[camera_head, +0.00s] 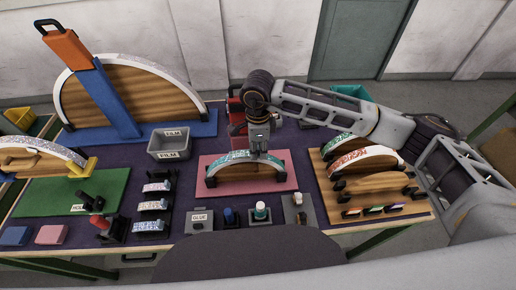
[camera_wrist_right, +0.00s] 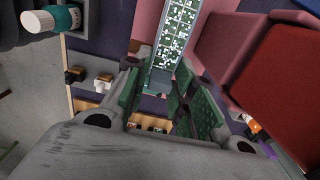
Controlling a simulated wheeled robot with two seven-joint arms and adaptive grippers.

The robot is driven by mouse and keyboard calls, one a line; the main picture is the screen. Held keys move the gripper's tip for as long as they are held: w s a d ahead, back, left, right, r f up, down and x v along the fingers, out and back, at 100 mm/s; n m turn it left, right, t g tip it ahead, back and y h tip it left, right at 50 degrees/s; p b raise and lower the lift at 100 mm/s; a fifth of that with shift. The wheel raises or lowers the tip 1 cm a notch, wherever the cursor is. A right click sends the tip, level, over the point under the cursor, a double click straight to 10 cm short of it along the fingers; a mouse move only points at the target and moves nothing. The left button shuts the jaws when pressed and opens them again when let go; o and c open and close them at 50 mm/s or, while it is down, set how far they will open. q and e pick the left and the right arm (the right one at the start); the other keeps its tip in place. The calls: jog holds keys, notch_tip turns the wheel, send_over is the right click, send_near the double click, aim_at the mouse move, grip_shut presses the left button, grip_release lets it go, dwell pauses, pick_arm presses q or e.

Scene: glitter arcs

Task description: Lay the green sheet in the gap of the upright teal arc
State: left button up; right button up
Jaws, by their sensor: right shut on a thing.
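The upright teal arc (camera_head: 228,160) stands on a pink mat (camera_head: 283,184) in the middle of the table, with a wooden half-round inside it. My right gripper (camera_head: 260,150) is at the top of the arc, a little right of its middle, and hides that part. In the right wrist view the gripper (camera_wrist_right: 160,95) is closed in on something thin between its green-padded fingers. I take it to be the green sheet, mostly hidden by the fingers. A glittery teal strip of the arc (camera_wrist_right: 177,40) runs up from between the fingertips. My left gripper is out of view.
A grey film bin (camera_head: 169,153) and a large arc with a blue post (camera_head: 108,100) stand to the left. A red case (camera_head: 237,118) is behind. A wooden rack of arcs (camera_head: 335,200) stands right.

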jog(key=shift+f, duration=0.15)
dwell(0.5)
jog(key=o, duration=0.9)
jog(key=shift+o, duration=0.5)
jog(key=o, duration=0.3)
jog(key=shift+o, duration=0.2)
jog(key=shift+r, duration=0.2)
jog(key=shift+r+p, duration=1.1)
jog(key=shift+r, duration=2.75)
jog(key=shift+s, duration=0.15)
